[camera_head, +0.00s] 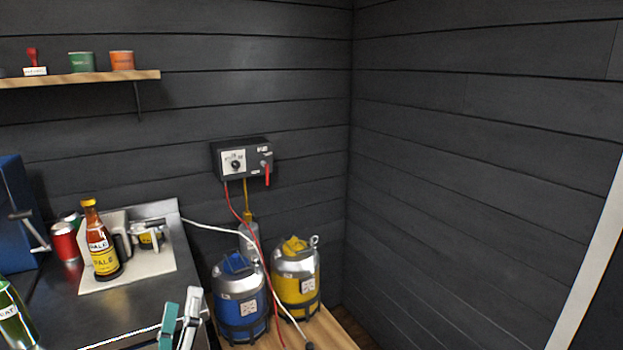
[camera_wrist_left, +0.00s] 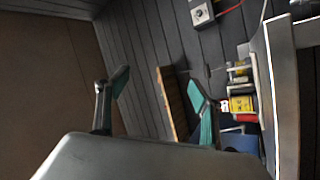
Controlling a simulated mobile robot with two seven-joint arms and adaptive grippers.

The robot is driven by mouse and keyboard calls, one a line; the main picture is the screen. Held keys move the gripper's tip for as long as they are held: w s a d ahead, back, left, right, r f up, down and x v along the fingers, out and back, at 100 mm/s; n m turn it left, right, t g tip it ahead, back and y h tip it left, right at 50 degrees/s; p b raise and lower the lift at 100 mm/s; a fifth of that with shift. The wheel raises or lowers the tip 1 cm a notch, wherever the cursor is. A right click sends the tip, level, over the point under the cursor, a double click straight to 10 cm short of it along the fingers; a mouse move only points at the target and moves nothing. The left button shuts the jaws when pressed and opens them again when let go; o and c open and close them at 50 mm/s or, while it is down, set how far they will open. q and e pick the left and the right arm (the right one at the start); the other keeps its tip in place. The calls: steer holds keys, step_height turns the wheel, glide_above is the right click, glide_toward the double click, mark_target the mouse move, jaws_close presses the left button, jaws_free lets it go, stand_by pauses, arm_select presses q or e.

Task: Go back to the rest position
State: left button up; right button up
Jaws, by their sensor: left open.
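My left gripper (camera_head: 182,308) shows at the bottom of the head view, in front of the metal counter's right end. Its two fingers with teal pads stand slightly apart and nothing is between them. My right gripper is in neither view.
The metal counter (camera_head: 60,312) holds a brown bottle (camera_head: 101,245), a red can (camera_head: 65,242) and a green bottle (camera_head: 14,318). A blue keg (camera_head: 240,300) and a yellow keg (camera_head: 296,278) stand right of it. A control box (camera_head: 242,158) and shelf (camera_head: 60,80) are on the wall.

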arm_select(q)
steer(key=s+d+f+m+g+h, duration=0.2)
steer(key=f+m, duration=0.2)
steer(key=f, duration=0.3)
steer(key=s+d+f+m+g+h, duration=0.2)
steer(key=d+f+m+g+h, duration=0.15)
steer(key=f, duration=0.45)
steer(key=s+d+f+m+g+h, duration=0.1)
steer(key=s+d+f+m+g, duration=0.1)
steer(key=f+m, duration=0.35)
steer(key=s+a+f+m+g, duration=0.1)
steer(key=s+f+g, duration=0.1)
steer(key=s+f, duration=0.3)
steer(key=s+a+f+m+g, duration=0.1)
steer(key=s+f+g, duration=0.2)
steer(key=f, duration=0.8)
steer(key=s, duration=0.2)
steer(key=shift+s+f+m+y, duration=0.35)
steer(key=shift+f+m, duration=0.05)
